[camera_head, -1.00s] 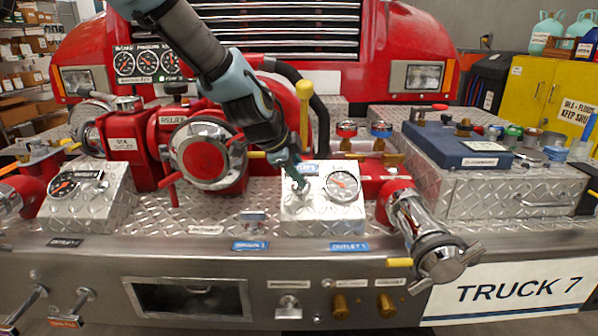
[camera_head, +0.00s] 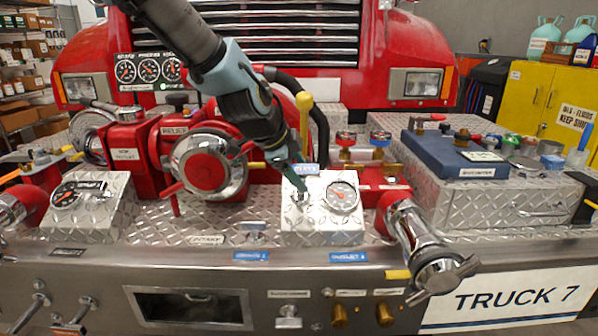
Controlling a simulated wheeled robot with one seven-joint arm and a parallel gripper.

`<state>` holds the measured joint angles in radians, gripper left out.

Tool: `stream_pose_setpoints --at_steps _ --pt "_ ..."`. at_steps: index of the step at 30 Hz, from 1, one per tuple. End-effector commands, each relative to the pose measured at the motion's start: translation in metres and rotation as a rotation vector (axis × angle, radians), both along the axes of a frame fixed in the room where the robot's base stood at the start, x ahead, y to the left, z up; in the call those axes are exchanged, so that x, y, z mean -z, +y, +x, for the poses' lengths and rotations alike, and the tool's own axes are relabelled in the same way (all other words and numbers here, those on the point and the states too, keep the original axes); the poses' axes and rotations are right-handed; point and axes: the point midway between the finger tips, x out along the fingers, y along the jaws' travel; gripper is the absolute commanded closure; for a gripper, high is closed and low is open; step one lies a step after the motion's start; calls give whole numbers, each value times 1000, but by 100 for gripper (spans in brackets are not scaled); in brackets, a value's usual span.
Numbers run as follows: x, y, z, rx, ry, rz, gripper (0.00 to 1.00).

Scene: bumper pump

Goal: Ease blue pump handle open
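My gripper (camera_head: 300,186) reaches down from the upper left, its thin dark fingertips at the top left of a diamond-plate gauge box (camera_head: 322,224). The fingertips are at or just above a small metal fitting (camera_head: 302,200) on the box; contact and finger gap are too small to tell. My gripper is apart from both. A small blue label (camera_head: 305,169) lies at the box's back edge. I cannot tell which blue part is the pump handle.
A yellow-knobbed lever (camera_head: 304,105) stands close behind my gripper. The red relief valve (camera_head: 208,162) is to the left. A chrome outlet pipe (camera_head: 416,238) is right of the box. A blue case (camera_head: 458,152) lies at the right. The bumper edge runs along the front.

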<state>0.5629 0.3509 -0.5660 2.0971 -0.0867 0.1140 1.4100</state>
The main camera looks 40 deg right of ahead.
Motion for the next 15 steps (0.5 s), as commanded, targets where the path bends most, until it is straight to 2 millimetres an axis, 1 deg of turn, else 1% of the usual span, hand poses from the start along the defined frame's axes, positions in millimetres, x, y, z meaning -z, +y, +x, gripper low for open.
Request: stream_pose_setpoints --at_steps 8,11,15 --pt "-1 1 1 -1 0 -1 30" --pt "-6 4 0 -1 -1 -2 30" --pt "-19 14 -1 -3 -1 -2 30"
